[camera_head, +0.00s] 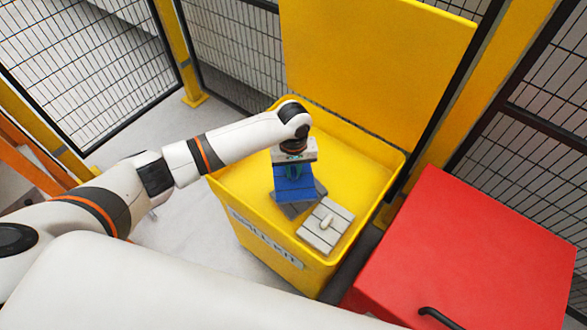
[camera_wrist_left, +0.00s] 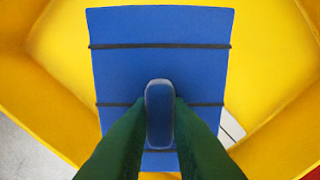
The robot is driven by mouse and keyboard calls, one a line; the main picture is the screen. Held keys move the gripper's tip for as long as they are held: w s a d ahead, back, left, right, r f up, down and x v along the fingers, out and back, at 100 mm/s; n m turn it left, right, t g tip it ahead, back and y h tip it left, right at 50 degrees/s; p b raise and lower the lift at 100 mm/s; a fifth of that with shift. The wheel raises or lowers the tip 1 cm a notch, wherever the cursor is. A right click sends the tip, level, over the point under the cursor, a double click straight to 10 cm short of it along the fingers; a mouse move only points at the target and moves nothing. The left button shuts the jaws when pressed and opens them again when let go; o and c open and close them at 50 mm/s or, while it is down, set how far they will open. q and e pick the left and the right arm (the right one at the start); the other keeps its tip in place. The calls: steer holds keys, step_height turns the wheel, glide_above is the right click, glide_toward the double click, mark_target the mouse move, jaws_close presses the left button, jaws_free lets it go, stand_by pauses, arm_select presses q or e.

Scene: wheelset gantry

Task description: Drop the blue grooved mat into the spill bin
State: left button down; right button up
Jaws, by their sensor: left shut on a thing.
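The blue grooved mat (camera_head: 294,185) hangs below my left gripper (camera_head: 295,168), over the inside of the yellow spill bin (camera_head: 222,196). In the left wrist view the mat (camera_wrist_left: 160,70) shows dark grooves across it and a raised blue grip (camera_wrist_left: 160,100) in its middle. The green fingers of my left gripper (camera_wrist_left: 160,125) are shut on that grip. The bin's yellow walls (camera_wrist_left: 40,130) show around the mat. The bin's lid (camera_head: 375,60) stands open at the back. My right gripper is not in view.
A pale grey grooved mat with a knob (camera_head: 326,226) lies in the bin at the front right. A darker grey piece (camera_head: 290,209) shows partly behind the blue mat. A red box (camera_head: 470,250) stands to the right. Mesh fence panels (camera_head: 85,60) close off the back.

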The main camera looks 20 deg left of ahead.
mark_target(294, 170)
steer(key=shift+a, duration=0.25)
arm_select(q)
steer(key=c, duration=1.3)
jaws_free()
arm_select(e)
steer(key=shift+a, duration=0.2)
arm_select(q)
step_height(294, 170, up, 12)
steer(key=p, duration=0.1)
steer(key=shift+p, duration=0.4)
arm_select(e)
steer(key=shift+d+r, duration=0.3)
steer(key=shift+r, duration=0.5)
